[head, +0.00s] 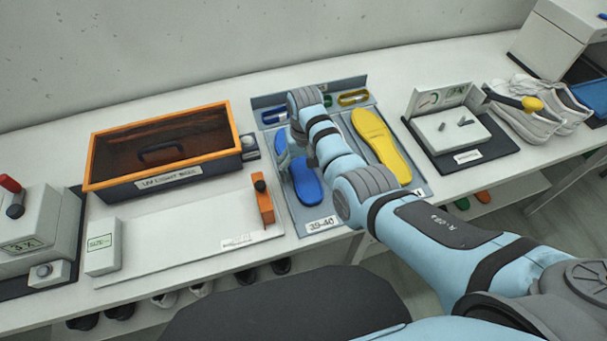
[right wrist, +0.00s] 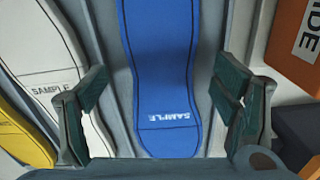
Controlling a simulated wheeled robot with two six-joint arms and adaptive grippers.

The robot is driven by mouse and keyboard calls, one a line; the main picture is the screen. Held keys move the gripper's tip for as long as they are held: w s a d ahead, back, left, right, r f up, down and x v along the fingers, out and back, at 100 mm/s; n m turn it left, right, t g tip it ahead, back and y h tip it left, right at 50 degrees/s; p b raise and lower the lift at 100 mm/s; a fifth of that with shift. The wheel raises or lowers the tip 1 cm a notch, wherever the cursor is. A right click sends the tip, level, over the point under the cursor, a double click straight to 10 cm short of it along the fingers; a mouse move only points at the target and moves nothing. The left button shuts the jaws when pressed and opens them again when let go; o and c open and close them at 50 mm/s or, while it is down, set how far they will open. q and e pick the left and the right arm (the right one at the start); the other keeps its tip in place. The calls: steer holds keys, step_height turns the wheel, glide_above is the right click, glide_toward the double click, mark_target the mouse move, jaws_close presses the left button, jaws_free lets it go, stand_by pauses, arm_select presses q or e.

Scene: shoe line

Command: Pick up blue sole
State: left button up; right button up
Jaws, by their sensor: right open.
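The blue sole (head: 307,184) lies flat on the grey board (head: 287,217) marked 39-40, partly hidden by my right arm in the head view. In the right wrist view the blue sole (right wrist: 160,70) runs up the middle, with the word SAMPLE near its lower end. My right gripper (right wrist: 161,78) is open, with one finger on each side of the sole in the picture. I cannot tell how high the fingers are above the board. In the head view the gripper is mostly hidden by my arm. My left gripper is not in view.
A white sole (right wrist: 50,80) and a yellow sole (head: 380,146) lie beside the blue one. An orange block (head: 262,200) stands just left of the board. An orange-rimmed box (head: 240,128) stands farther left.

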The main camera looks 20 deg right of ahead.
steer(key=shift+f, duration=0.75)
steer(key=shift+s+a+r, duration=0.1)
steer(key=shift+s+r, duration=0.05)
steer(key=shift+c, duration=0.8)
steer(key=c, duration=1.3)
